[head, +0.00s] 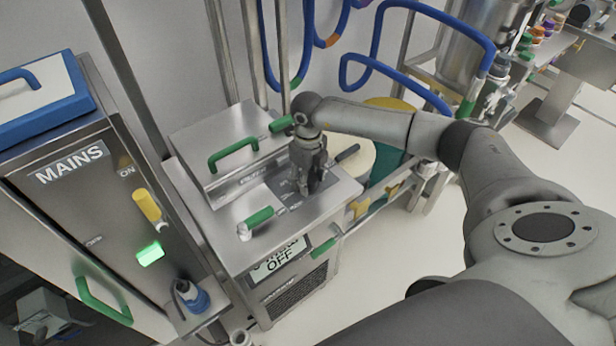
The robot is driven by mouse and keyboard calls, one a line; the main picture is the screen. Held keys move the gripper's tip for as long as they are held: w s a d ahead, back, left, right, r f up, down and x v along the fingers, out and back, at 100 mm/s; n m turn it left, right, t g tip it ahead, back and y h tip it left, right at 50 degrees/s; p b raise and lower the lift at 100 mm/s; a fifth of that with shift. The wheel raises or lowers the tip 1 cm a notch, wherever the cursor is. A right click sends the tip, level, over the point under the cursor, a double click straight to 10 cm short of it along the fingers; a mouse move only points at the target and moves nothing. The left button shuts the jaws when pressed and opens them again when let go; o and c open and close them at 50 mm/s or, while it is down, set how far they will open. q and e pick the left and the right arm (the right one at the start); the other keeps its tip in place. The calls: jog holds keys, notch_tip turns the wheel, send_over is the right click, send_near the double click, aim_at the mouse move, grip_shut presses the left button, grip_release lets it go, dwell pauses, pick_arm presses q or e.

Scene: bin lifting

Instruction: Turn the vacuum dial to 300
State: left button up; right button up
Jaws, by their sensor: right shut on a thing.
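The vacuum unit (225,230) is a steel cabinet with a sloped top and a front display (279,262) whose lower line reads OFF. A dark dial plate (283,187) with pale marks lies on its top. My right gripper (309,188) points straight down over this plate, its fingers shut on the vacuum dial. The fingers hide the dial, so its setting cannot be read. My left gripper is out of view.
Green handles (234,155) stick up from the unit, with a short green-gripped lever (257,222) at its front. A black handle (347,153) sits just right of my gripper. The MAINS cabinet (95,220) stands left, its green lamp (150,253) lit. Blue hoses (375,45) hang behind.

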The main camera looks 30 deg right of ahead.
jog(key=n+b, duration=0.3)
jog(key=shift+f+n+b, duration=0.15)
jog(key=shift+n+b, duration=1.55)
jog(key=shift+n, duration=0.6)
jog(key=shift+r, duration=0.2)
jog(key=o, duration=1)
